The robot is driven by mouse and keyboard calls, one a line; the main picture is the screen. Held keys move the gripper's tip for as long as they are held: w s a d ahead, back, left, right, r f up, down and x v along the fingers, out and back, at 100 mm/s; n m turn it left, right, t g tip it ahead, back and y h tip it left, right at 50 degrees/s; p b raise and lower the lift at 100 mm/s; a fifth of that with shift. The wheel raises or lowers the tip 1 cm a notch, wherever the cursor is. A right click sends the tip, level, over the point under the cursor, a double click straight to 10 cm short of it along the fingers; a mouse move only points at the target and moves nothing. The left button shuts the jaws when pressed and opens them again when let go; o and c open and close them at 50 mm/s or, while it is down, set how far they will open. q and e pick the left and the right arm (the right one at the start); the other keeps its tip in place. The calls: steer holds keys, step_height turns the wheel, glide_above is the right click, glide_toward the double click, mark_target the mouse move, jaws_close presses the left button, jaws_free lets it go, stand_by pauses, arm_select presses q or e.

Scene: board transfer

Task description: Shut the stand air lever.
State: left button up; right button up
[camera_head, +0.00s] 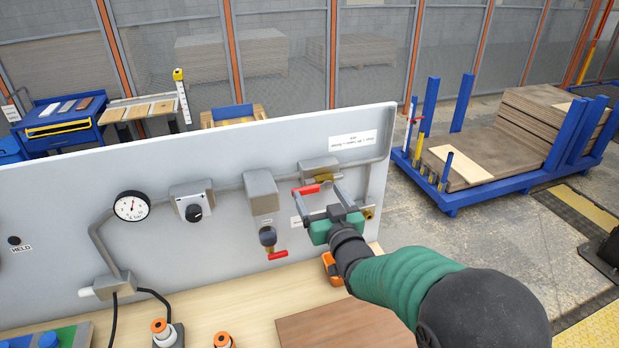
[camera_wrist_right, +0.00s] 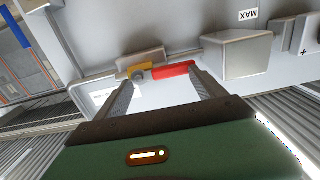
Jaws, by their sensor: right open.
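A red lever (camera_head: 306,189) on a brass valve (camera_head: 324,178) sits on the upper right of the grey panel, below a grey box. It points left, roughly along the pipe. In the right wrist view the red lever (camera_wrist_right: 173,70) and brass valve (camera_wrist_right: 138,71) show just beyond the fingertips. My right gripper (camera_head: 318,196) is open in front of them, its fingers to either side; in the right wrist view it (camera_wrist_right: 162,86) holds nothing. Whether a finger touches the lever cannot be told. A second red lever (camera_head: 278,255) sits lower left. My left gripper is out of view.
The panel (camera_head: 100,182) also bears a gauge (camera_head: 132,206), a knob box (camera_head: 192,201) and a protruding grey housing (camera_head: 262,192) close left of my gripper. The wooden bench below holds a brown board (camera_head: 340,326) and an orange item (camera_head: 331,267) near my forearm.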

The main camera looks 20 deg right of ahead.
steer(key=a, duration=0.1)
steer(key=a+r, duration=0.1)
steer(key=shift+w+a+r, duration=0.1)
steer(key=shift+a, duration=0.3)
steer(key=shift+d, duration=0.25)
steer(key=c, duration=1.1)
steer(key=shift+a, duration=0.25)
jaws_close()
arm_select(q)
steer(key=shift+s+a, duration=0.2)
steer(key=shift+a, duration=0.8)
arm_select(e)
steer(key=shift+d, duration=0.2)
